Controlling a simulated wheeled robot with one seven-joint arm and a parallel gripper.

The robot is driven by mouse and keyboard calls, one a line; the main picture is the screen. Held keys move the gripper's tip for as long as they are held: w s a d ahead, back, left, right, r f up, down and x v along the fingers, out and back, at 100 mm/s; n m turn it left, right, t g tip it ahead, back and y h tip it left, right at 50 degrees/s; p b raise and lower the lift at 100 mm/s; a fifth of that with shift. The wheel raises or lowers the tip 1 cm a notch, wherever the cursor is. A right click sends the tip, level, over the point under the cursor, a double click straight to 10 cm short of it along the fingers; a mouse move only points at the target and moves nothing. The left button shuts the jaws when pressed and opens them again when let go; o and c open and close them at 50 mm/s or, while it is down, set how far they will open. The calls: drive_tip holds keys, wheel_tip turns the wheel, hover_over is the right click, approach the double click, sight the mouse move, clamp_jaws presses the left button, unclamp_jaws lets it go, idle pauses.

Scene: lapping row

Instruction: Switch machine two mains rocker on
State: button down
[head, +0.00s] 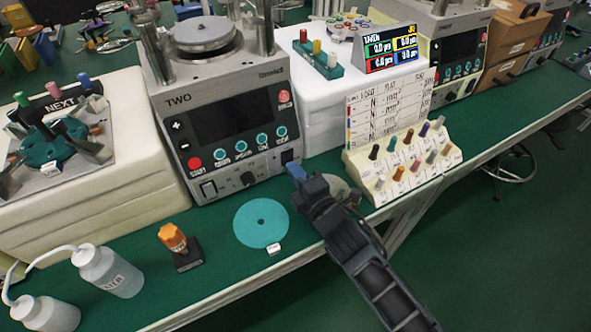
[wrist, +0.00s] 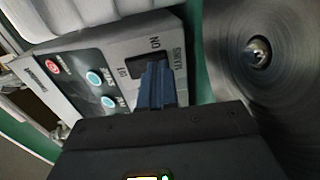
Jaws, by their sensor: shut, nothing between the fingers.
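Machine two (head: 230,113) is a grey lapping machine with a dark screen, marked TWO. Its mains rocker (wrist: 134,63) is a dark switch on the front panel, with ON and MAINS lettering beside it in the wrist view. My gripper (head: 295,170) is at the lower right corner of the machine's front. Its blue fingers (wrist: 155,80) are shut together and empty, with the tips over or against the rocker and covering part of it. I cannot tell whether they touch it or which way the rocker is tipped.
A teal disc (head: 261,222) lies on the green bench, left of my gripper. An orange-topped stamp (head: 174,240) and white bottles (head: 106,270) stand further left. A rack of coloured pegs (head: 403,160) stands close on the right. A round metal disc (wrist: 255,60) lies beside the fingers.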

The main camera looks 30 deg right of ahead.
idle(0.3)
drive_tip(key=shift+w+f, duration=0.15)
drive_tip(key=shift+w, duration=0.1)
drive_tip(key=shift+s+r+b, duration=0.15)
drive_tip(key=shift+s+b, duration=0.05)
drive_tip(key=shift+s, duration=1.1)
drive_tip(key=shift+s+r+b, duration=0.2)
drive_tip(key=shift+s, duration=1.15)
drive_tip(key=shift+s+r+b, duration=0.15)
drive_tip(key=shift+s+b, duration=0.05)
drive_tip(key=shift+s, duration=1.1)
